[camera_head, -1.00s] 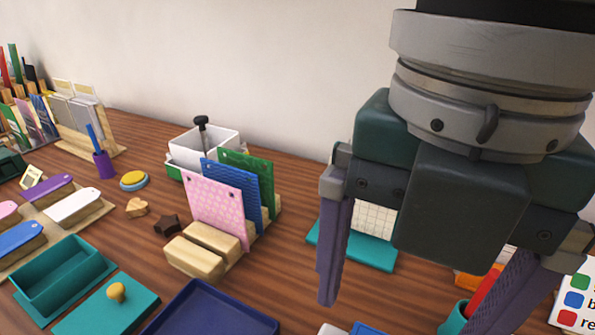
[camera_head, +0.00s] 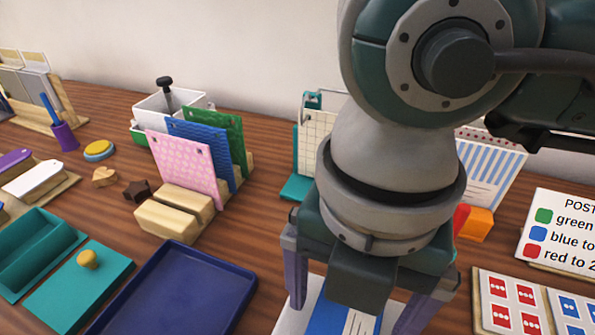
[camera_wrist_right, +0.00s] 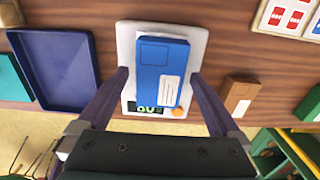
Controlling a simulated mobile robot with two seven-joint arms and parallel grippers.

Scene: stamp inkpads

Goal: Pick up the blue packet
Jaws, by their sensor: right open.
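The blue packet (camera_wrist_right: 157,72) lies flat on a white scale (camera_wrist_right: 198,40) in the right wrist view. It has a white label on its face. In the head view the packet (camera_head: 330,317) shows only partly, below my right gripper (camera_head: 355,312). In the right wrist view my right gripper (camera_wrist_right: 162,80) is open, with one finger on each side of the packet. Its fingers appear apart from the packet, and the height between them is hard to tell. My left gripper is not in view.
A dark blue tray (camera_head: 175,300) lies left of the scale. A wooden rack (camera_head: 175,222) holds pink, blue and green cards behind it. A brown packet (camera_wrist_right: 238,95) lies right of the scale. A sign (camera_head: 560,228) and stamp sheets (camera_head: 510,300) are at the right.

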